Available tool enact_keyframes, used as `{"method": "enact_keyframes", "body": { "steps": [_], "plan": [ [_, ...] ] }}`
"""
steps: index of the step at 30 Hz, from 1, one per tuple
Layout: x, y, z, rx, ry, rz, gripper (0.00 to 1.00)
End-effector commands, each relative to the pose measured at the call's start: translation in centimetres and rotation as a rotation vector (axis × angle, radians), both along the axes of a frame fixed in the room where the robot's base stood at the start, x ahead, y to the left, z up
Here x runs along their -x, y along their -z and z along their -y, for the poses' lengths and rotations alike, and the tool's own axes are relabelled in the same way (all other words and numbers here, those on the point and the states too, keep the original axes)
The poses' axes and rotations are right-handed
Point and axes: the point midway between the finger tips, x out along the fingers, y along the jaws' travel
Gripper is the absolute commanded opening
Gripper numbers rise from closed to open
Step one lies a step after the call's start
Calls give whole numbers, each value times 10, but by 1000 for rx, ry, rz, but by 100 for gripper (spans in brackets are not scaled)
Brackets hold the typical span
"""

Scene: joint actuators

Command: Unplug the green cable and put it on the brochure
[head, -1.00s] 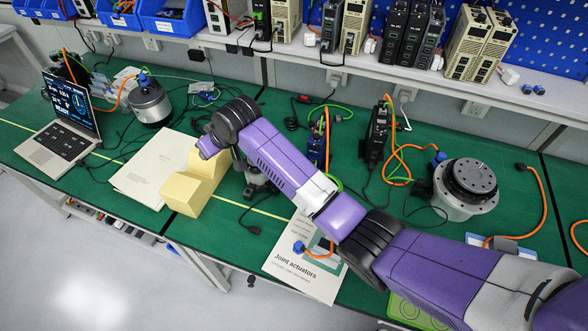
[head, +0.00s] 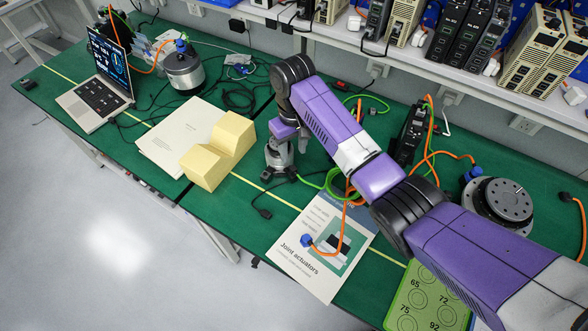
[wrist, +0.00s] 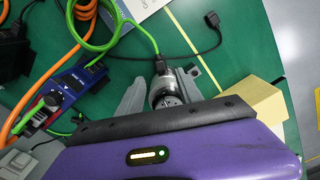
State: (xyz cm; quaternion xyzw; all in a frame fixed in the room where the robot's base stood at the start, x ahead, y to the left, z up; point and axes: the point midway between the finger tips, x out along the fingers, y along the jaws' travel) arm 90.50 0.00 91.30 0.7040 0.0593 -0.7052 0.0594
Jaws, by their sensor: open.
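The green cable (wrist: 105,45) loops across the table in the wrist view. Its black plug end (wrist: 150,62) meets a small silver actuator (wrist: 163,83); the exact joint is hard to make out. The green cable also shows as a loop (head: 337,186) in the head view, right of the small actuator (head: 279,158). The brochure (head: 300,268), titled "Joint actuators", lies to the front right of the actuator. My gripper (wrist: 168,74) is open, its grey fingers on either side of the small actuator, with nothing visibly held. In the head view my gripper (head: 292,138) is by the actuator's top.
An orange cable with a blue end (head: 307,240) lies on the brochure. A yellow stepped block (head: 218,152) and booklet (head: 180,135) lie left of the actuator. A blue drive unit (wrist: 78,88) stands near my gripper. A green size card (head: 425,302) lies right of the brochure.

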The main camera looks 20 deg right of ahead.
Motion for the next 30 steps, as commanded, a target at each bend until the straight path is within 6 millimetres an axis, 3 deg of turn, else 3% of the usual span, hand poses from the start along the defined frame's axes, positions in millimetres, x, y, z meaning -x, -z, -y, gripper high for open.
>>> {"method": "enact_keyframes", "body": {
  "steps": [8,24,30],
  "plan": [
    [0,15,0,0,0,1,43],
    [0,77,0,0,0,0,43],
    [0,90,0,-1,1,1,43]
  ]
}}
